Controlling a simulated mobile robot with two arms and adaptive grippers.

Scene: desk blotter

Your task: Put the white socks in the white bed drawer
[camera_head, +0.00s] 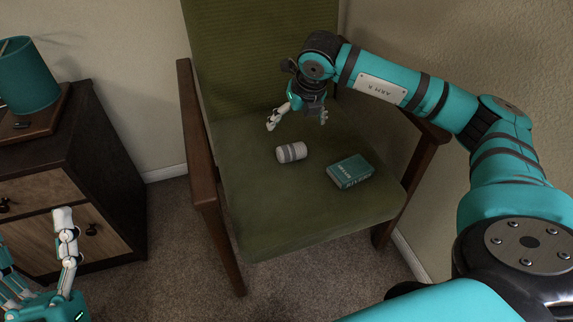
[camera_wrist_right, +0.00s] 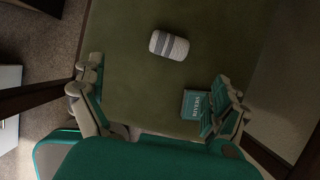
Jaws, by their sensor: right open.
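The white socks (camera_head: 291,153) are a rolled white bundle with grey bands, lying on the green chair seat. They also show in the right wrist view (camera_wrist_right: 169,45), beyond and between the fingers. My right gripper (camera_head: 297,121) is open and empty above the seat, a little behind the socks in the head view and apart from them. Its spread fingers show in the right wrist view (camera_wrist_right: 155,84). My left gripper (camera_head: 36,240) is at the lower left edge, partly cut off, with its fingers apart and nothing between them. I cannot identify a white bed drawer in either view.
A teal book (camera_head: 350,171) lies on the seat right of the socks. The chair's wooden armrests (camera_head: 200,145) flank the seat. A dark nightstand (camera_head: 75,135) with a teal lamp (camera_head: 27,75) stands left. A white object (camera_wrist_right: 9,82) shows at the wrist view's left edge.

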